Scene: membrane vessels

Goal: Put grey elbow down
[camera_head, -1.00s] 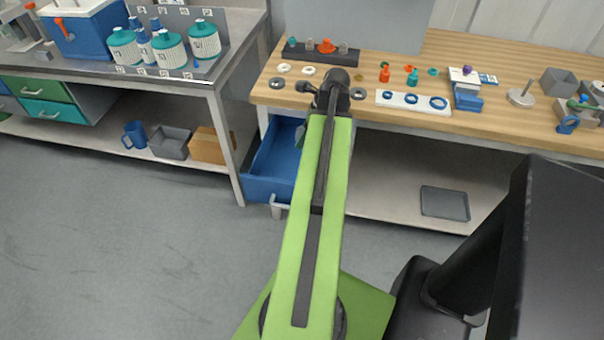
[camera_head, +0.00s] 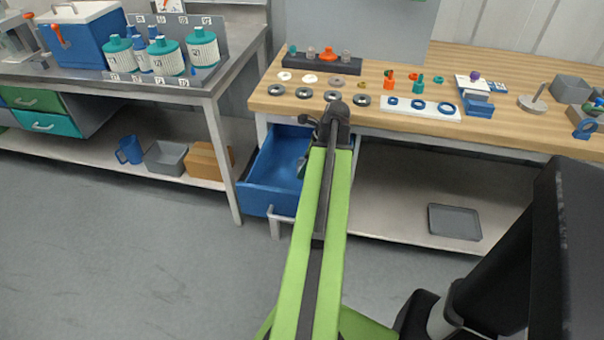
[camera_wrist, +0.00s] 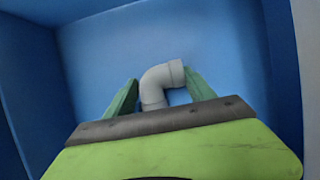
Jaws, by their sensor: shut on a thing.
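The grey elbow (camera_wrist: 160,82) is a short bent pipe and shows in the wrist view between the two green fingers of my gripper (camera_wrist: 160,95). My gripper is shut on it. Blue walls and a blue floor of the open drawer (camera_wrist: 225,45) surround it in that view. In the head view the blue drawer (camera_head: 262,185) is pulled out under the wooden bench, and my arm reaches over it. My gripper is mostly hidden there behind my arm. I cannot tell whether the elbow touches the drawer floor.
The wooden bench top (camera_head: 510,75) lies above the drawer, with several dark rings (camera_head: 304,93) near its front edge. A white strip with blue rings (camera_head: 420,107) lies further right. A dark tray (camera_head: 454,222) is on the lower shelf. The grey floor at left is clear.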

